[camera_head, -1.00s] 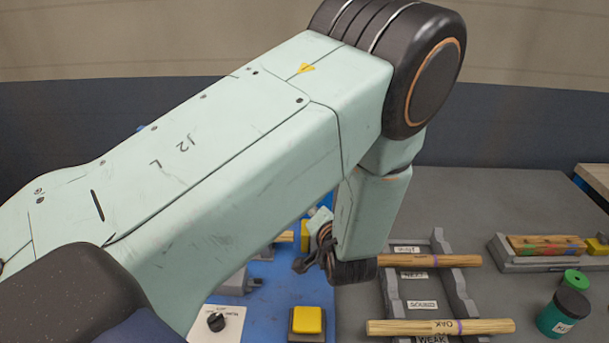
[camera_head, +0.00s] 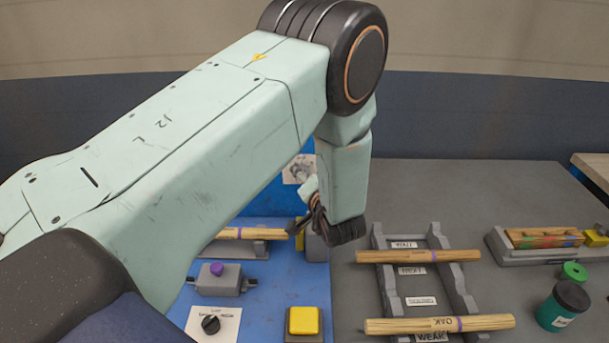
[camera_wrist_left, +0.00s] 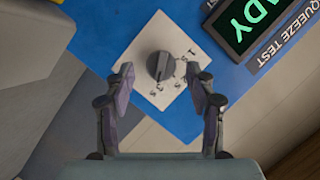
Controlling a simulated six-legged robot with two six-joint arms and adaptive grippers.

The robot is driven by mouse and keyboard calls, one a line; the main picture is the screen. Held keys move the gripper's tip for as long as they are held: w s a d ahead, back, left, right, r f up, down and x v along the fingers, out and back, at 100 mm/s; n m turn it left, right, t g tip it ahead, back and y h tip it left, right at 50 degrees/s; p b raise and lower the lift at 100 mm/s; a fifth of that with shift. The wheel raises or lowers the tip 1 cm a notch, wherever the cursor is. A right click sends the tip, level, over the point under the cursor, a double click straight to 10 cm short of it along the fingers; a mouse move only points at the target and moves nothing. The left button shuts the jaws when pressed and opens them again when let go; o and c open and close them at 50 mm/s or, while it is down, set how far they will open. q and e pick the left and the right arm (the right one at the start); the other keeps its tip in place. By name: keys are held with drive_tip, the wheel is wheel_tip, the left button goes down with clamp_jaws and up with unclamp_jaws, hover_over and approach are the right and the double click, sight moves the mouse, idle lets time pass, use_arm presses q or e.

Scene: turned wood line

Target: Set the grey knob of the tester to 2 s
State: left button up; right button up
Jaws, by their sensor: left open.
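The tester's dark grey knob (camera_head: 211,324) sits on a white plate (camera_head: 228,335) at the lower left of the head view. In the left wrist view the knob (camera_wrist_left: 159,66) is seen from above, with small figures beside it on the plate (camera_wrist_left: 150,31). The figures and the pointer's setting are too small to read surely. My left gripper (camera_wrist_left: 163,88) is open and empty, its two fingers apart on either side of the knob in the picture; their height above it is unclear. In the head view my left arm partly hides this gripper (camera_head: 312,212).
A green-lit display (camera_wrist_left: 247,15) stands beside the plate. A yellow button (camera_head: 304,320) and a grey unit (camera_head: 219,285) with a purple top are on the blue board. Wooden rods lie on a labelled rack (camera_head: 462,290) to the right, near a green jar (camera_head: 562,308).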

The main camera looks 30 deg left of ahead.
use_arm(q)
drive_tip(key=shift+w+a+f, duration=0.15)
drive_tip(key=shift+w+a, duration=0.3)
drive_tip(key=shift+w, duration=0.05)
drive_tip(key=shift+c, duration=0.6)
drive_tip(key=shift+s+a, duration=0.15)
drive_tip(key=shift+a, duration=0.1)
drive_tip(key=c, duration=0.5)
drive_tip(key=shift+d, duration=0.15)
drive_tip(key=c, duration=0.5)
drive_tip(key=shift+c, duration=0.2)
